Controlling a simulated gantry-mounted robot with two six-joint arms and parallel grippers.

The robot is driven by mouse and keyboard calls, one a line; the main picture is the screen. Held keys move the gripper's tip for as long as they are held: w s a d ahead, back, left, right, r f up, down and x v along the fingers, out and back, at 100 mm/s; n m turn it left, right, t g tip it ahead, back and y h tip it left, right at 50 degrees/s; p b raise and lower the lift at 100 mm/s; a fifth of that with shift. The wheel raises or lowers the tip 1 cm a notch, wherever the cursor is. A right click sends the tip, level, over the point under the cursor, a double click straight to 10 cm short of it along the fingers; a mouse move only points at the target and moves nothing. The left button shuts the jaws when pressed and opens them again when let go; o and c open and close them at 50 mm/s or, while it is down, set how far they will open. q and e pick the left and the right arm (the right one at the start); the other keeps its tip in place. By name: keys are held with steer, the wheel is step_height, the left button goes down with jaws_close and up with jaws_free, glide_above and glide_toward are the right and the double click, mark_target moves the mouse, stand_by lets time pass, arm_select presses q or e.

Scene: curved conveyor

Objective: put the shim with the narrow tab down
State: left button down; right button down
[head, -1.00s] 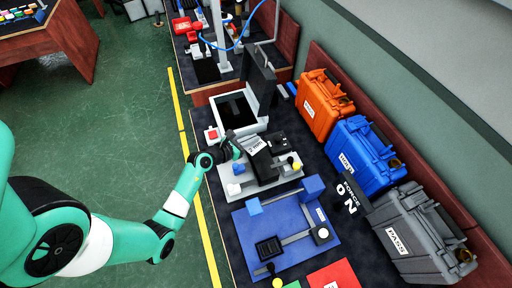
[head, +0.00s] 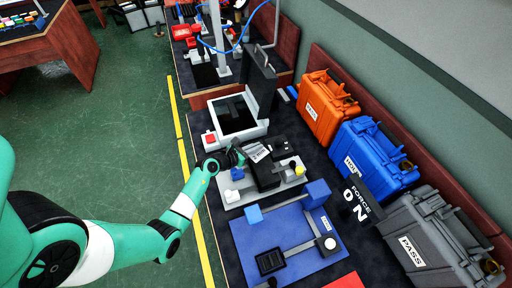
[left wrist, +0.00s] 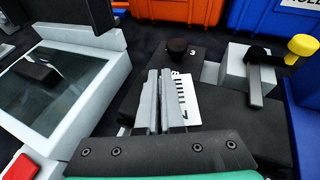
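My left gripper (head: 238,158) is at the grey fixture (head: 229,196), beside a black block that carries a white printed label (head: 257,152). In the left wrist view the two grey fingers (left wrist: 165,102) are close together, just left of the white label (left wrist: 186,98) with dark bars. I cannot make out whether a thin shim is between them. No shim with a narrow tab can be told apart in these views. My right gripper is not in view.
An open grey-white case with a dark glass panel (head: 237,115) stands behind the fixture. A blue plate (head: 290,245) lies in front. Orange (head: 325,105), blue (head: 372,155) and grey (head: 440,240) cases line the right side. A yellow knob (left wrist: 303,44) rises right of the fingers.

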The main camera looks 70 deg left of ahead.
arm_select(q)
steer(key=c, duration=1.1)
jaws_free()
steer(key=shift+o, duration=0.2)
steer(key=shift+r, duration=0.15)
steer(key=shift+s+r+p, duration=0.2)
steer(key=shift+s+p, duration=0.15)
steer(key=shift+p, duration=0.1)
steer(key=p+v, duration=0.3)
steer(key=v, duration=0.8)
steer(key=shift+s+d+p, duration=0.15)
steer(key=shift+p, duration=0.15)
